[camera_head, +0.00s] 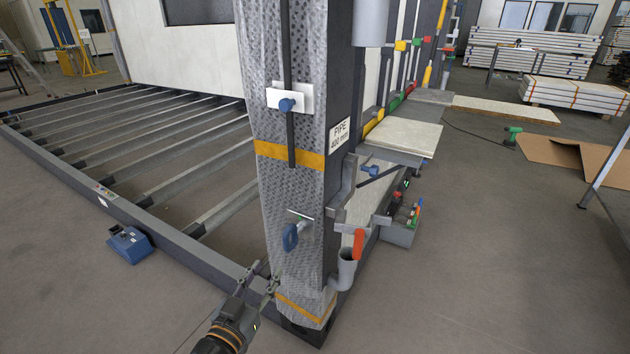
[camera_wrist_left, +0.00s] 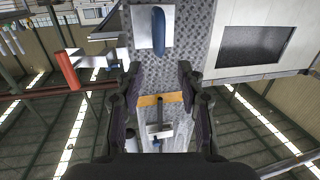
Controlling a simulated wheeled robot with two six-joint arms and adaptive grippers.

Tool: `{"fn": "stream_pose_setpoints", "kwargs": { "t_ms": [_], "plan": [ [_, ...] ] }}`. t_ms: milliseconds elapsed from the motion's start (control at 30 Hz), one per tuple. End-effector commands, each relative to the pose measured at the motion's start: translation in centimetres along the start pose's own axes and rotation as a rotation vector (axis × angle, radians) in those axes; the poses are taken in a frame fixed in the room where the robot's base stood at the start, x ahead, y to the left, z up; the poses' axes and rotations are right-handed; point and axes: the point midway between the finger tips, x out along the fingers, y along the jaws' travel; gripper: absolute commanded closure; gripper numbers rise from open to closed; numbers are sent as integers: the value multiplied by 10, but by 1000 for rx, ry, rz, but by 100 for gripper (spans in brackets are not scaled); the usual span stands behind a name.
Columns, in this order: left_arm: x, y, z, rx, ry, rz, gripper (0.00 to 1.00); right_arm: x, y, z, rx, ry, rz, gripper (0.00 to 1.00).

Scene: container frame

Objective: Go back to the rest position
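My left gripper (camera_head: 264,277) is low in the head view, in front of the foot of the wrapped corner post (camera_head: 283,190). Its two fingers are apart with nothing between them. In the left wrist view the open fingers (camera_wrist_left: 158,85) frame the post's patterned wrap and an orange band (camera_wrist_left: 160,99). A blue handle (camera_head: 291,236) sits on the post above the gripper in the head view. A blue handle on a pale plate also shows beyond the fingertips in the left wrist view (camera_wrist_left: 158,30). My right gripper is in neither view.
A grey pipe elbow (camera_head: 345,268) and a red handle (camera_head: 358,244) stick out right of the post. A tool tray (camera_head: 400,233) hangs farther right. A blue box (camera_head: 130,245) stands on the floor left of the frame's bottom rail (camera_head: 160,235). Floor at lower left is clear.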

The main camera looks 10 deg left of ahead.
Motion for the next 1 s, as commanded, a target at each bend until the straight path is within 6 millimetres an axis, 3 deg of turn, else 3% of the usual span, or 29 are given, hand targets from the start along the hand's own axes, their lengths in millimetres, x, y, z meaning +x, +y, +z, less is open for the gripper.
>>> {"fn": "stream_pose_setpoints", "kwargs": {
  "t_ms": [67, 167, 200, 300, 400, 500, 733, 767, 1000],
  "plan": [
    [0, 4, 19, 1, -67, 23, 62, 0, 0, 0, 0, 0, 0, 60],
    [-8, 14, 76, -6, -278, 77, 62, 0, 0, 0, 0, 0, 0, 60],
    [-16, 17, 106, -12, -392, 94, 62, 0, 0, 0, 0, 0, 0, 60],
    [-46, 18, 170, -27, -663, 102, 62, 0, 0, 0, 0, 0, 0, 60],
    [-80, 12, 216, -41, -886, 79, 62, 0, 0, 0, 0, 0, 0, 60],
    [-114, 4, 249, -52, -1077, 35, 62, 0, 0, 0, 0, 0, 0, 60],
    [-195, -20, 293, -69, -1453, -119, 62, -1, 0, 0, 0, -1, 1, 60],
    [-193, -21, 288, -71, -1444, -118, 62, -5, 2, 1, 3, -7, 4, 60],
    [-206, -32, 314, -65, -1443, -141, 62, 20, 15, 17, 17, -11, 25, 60]
  ]
}}
